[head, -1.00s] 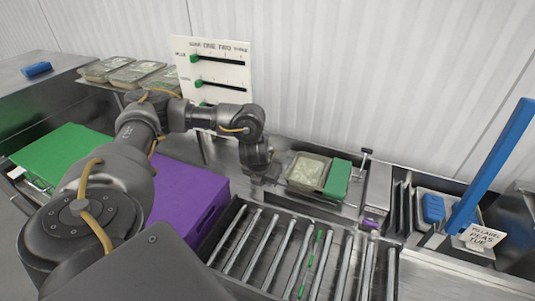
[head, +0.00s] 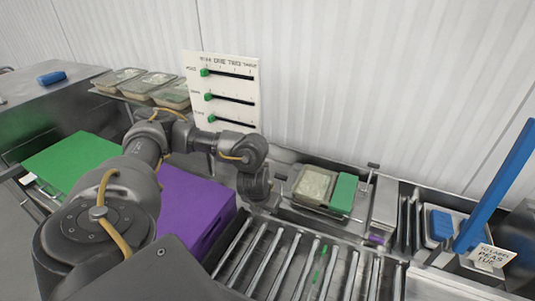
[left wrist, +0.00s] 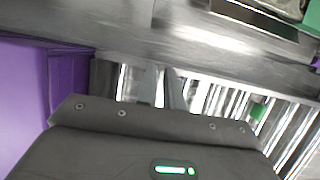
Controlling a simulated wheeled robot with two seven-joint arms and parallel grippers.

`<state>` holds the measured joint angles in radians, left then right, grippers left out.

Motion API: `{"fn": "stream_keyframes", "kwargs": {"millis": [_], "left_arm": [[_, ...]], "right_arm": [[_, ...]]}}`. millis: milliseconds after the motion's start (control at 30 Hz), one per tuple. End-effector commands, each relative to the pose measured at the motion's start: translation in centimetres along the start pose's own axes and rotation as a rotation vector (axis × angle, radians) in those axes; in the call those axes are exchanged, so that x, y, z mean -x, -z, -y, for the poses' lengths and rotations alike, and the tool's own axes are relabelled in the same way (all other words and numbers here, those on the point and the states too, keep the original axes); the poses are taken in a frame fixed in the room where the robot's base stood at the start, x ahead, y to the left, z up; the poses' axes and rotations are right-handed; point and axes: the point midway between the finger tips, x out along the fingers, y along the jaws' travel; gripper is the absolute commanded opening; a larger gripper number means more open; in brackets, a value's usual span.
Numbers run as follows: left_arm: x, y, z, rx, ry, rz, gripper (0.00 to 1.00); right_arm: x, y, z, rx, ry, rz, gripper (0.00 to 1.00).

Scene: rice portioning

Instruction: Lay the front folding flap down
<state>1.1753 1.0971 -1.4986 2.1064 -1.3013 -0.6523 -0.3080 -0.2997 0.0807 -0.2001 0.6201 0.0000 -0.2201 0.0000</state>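A clear tray with pale contents (head: 312,186) sits in a metal station behind the roller conveyor. A green panel (head: 343,193) stands against its right side. I cannot tell for certain which part is the front folding flap. My left gripper (head: 257,192) is beside the station's left end, left of the tray. Its fingers are hidden in the head view. In the left wrist view its dark housing fills the bottom, with a metal edge and part of the tray (left wrist: 290,8) beyond; the finger opening is unclear. My right gripper is not in view.
A purple box (head: 190,212) stands left of the roller conveyor (head: 290,262). A white board with green sliders (head: 225,88) stands behind my left arm. Filled trays (head: 145,82) are at the back left. A blue post (head: 497,185) rises at the right.

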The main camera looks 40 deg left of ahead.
Motion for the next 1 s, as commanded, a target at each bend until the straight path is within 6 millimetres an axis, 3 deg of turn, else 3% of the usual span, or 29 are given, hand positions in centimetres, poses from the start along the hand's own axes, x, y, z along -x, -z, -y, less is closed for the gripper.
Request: {"fn": "stream_keyframes", "kwargs": {"millis": [367, 1000], "left_arm": [[0.0, 0.2, 0.0, 0.000, 0.000, 0.000, 0.09], [-0.1, 3.5, 0.0, -0.002, 0.000, -0.002, 0.09]], "right_arm": [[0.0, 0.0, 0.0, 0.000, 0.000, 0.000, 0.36], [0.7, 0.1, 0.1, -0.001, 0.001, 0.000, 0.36]]}}
